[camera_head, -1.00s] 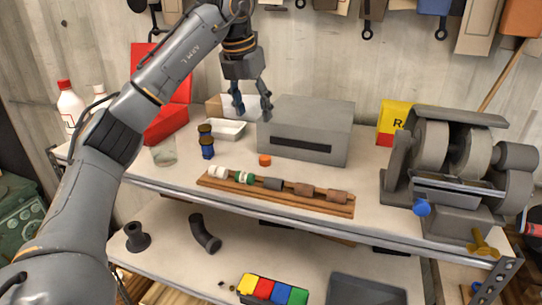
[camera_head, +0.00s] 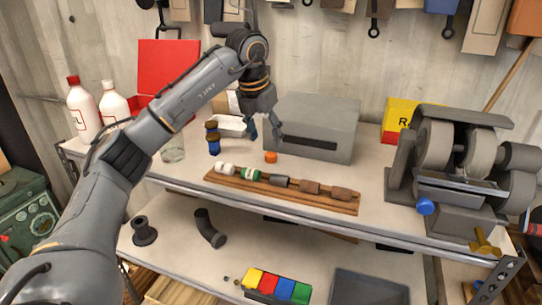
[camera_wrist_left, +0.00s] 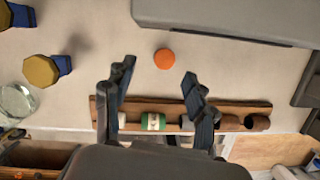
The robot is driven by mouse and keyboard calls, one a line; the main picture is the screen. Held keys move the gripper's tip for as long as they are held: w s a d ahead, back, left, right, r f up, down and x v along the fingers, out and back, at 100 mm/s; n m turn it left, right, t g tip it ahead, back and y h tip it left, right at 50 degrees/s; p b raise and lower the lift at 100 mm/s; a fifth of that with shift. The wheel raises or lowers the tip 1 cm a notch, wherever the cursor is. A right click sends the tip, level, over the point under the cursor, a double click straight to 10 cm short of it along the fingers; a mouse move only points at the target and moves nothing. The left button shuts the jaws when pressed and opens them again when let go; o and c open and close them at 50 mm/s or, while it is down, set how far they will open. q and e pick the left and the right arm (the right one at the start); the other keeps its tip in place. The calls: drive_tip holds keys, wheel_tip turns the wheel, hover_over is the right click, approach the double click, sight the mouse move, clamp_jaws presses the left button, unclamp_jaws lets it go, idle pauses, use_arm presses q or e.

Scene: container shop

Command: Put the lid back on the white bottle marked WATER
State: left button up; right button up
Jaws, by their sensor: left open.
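A small orange lid (camera_head: 270,157) lies flat on the bench in front of the grey box. My left gripper (camera_head: 265,133) is open and empty, fingers down, above the bench near the lid. In the left wrist view the lid (camera_wrist_left: 165,59) shows between and just beyond the fingertips. My right gripper is not in view.
A wooden rack (camera_head: 282,191) with several rollers lies in front of the lid. The grey box (camera_head: 319,128) stands behind it. Blue jars with yellowish tops (camera_head: 213,139) and a glass (camera_head: 173,149) stand left. A grinding machine (camera_head: 455,165) fills the right end.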

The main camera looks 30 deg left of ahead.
sight(271, 154)
use_arm(q)
drive_tip(key=shift+f, duration=0.1)
drive_tip(key=x, duration=0.1)
drive_tip(key=p+x, duration=0.1)
drive_tip(key=x, duration=0.1)
drive_tip(key=p+x, duration=0.1)
drive_tip(key=shift+d+f, duration=0.2)
drive_tip(key=shift+d, duration=0.2)
drive_tip(key=shift+w+f, duration=0.15)
drive_tip(key=shift+f, duration=0.2)
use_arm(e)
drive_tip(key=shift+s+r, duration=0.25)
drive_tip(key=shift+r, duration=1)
use_arm(q)
drive_tip(key=c, duration=0.8)
